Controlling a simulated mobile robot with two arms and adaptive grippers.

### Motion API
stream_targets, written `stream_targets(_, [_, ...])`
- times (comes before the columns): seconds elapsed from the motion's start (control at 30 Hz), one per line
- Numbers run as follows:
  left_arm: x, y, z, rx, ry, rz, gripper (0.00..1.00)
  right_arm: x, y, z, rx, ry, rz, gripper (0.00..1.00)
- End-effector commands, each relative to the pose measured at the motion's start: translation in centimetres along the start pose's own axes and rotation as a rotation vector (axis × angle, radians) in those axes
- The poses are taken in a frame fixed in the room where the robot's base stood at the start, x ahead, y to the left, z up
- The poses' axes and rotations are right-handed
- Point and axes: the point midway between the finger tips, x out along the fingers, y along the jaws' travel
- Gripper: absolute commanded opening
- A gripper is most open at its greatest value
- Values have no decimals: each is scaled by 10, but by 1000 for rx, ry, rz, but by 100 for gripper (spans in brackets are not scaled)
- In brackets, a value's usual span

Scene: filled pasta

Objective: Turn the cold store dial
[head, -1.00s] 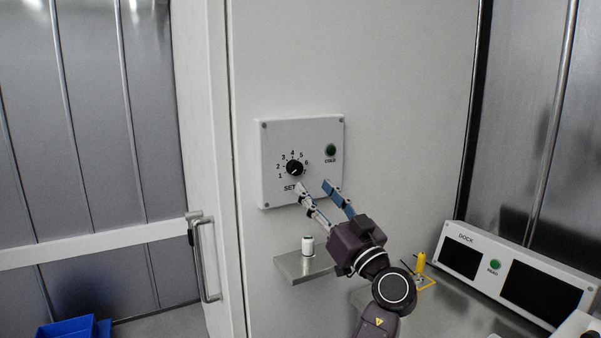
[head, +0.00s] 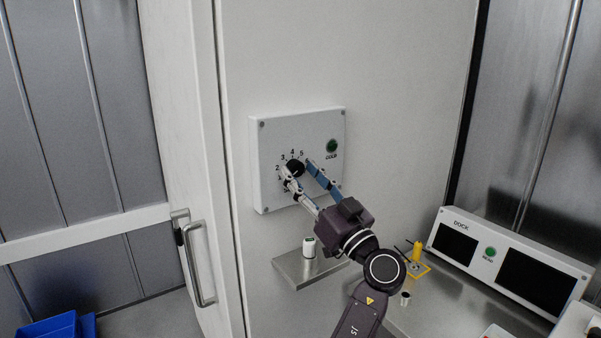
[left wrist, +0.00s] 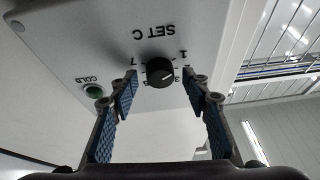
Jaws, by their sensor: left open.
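The cold store dial is a black round knob (head: 295,168) on a white wall panel (head: 262,190) with numbers around it. It also shows in the left wrist view (left wrist: 160,72), upside down, with "SET C" beside it. A green light (head: 332,146) marked COLD is on the same panel. My left gripper (head: 298,169) is open, with its two blue-padded fingers at either side of the knob in the head view. In the left wrist view the fingers (left wrist: 160,100) are spread wide and no contact with the knob shows. My right gripper is not in view.
A small metal shelf (head: 294,270) below the panel bears a white container (head: 309,246). A dock console (head: 463,225) and a yellow object (head: 417,251) are on the metal counter at right. A door handle (head: 198,262) and blue bin (head: 50,330) are at left.

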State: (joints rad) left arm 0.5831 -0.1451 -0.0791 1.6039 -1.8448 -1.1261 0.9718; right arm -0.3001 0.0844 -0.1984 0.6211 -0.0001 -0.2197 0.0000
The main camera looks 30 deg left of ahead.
Motion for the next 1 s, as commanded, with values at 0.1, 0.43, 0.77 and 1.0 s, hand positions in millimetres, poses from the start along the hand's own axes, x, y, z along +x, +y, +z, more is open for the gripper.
stream_targets(0.1, [0,0,0,0,0,0,37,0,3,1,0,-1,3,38])
stream_targets(0.43, [0,0,0,0,-1,0,2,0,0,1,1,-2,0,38])
stream_targets(0.77, [0,-1,1,54,4,23,2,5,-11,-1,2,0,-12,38])
stream_targets(1.0, [0,-2,1,201,13,83,2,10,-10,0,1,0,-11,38])
